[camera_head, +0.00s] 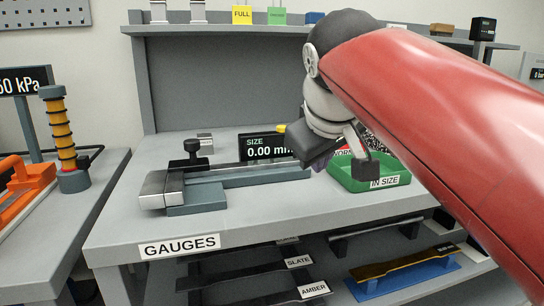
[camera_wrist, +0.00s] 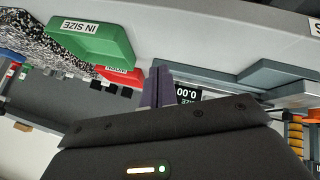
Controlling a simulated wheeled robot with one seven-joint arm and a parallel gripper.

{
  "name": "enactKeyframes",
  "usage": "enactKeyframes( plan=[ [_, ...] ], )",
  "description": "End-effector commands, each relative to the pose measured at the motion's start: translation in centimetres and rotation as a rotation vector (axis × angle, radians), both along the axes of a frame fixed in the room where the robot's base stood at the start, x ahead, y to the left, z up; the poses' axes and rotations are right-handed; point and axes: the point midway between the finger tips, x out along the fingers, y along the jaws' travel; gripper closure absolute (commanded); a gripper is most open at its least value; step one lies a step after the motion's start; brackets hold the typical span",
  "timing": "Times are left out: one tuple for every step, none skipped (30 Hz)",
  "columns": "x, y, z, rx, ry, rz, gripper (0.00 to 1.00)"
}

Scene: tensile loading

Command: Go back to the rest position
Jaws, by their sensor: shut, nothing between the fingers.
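My red arm reaches in from the right in the head view. My gripper (camera_head: 318,165) hangs over the gauges bench (camera_head: 112,228), between the size display and the green tray, its fingers mostly hidden behind its own dark body. In the wrist view the purple-grey fingers (camera_wrist: 157,87) are together with nothing between them. The size display (camera_head: 262,146) reads 0.00 and is partly covered by my gripper. The grey gauge (camera_head: 235,178) lies on the bench to the left of my gripper, apart from it.
The green IN SIZE tray (camera_head: 400,178) stands right of my gripper, with a red tray (camera_wrist: 122,77) beside it. A shelf (camera_head: 220,30) runs above the bench. Labelled racks sit below. An orange tool (camera_head: 30,190) is on the left bench. The bench's front strip is clear.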

Motion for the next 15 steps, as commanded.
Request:
enactKeyframes(
  plan=[
    [-1.1,-1.1,-1.8,0.021,0.016,-0.032,1.00],
    [-1.7,-1.6,-3.0,0.035,0.028,-0.049,1.00],
    [-2.6,-2.4,-4.6,0.058,0.042,-0.076,1.00],
    [-3.3,-2.9,-5.9,0.076,0.050,-0.098,1.00],
    [-4.1,-3.5,-7.3,0.094,0.061,-0.120,1.00],
    [-5.1,-4.1,-9.3,0.119,0.077,-0.152,1.00],
    [-6.0,-4.6,-10.7,0.138,0.086,-0.177,1.00],
    [-6.9,-5.1,-12.3,0.160,0.096,-0.203,1.00],
    [-8.1,-5.7,-14.4,0.187,0.110,-0.238,1.00],
    [-9.0,-6.0,-15.9,0.207,0.120,-0.264,1.00],
    [-9.8,-6.3,-17.3,0.226,0.127,-0.288,1.00],
    [-10.9,-6.7,-19.1,0.250,0.137,-0.320,1.00],
    [-11.6,-6.9,-20.4,0.265,0.145,-0.343,1.00],
    [-12.3,-7.1,-21.6,0.281,0.150,-0.363,1.00],
    [-13.1,-7.3,-22.9,0.299,0.158,-0.388,1.00]
  ],
)
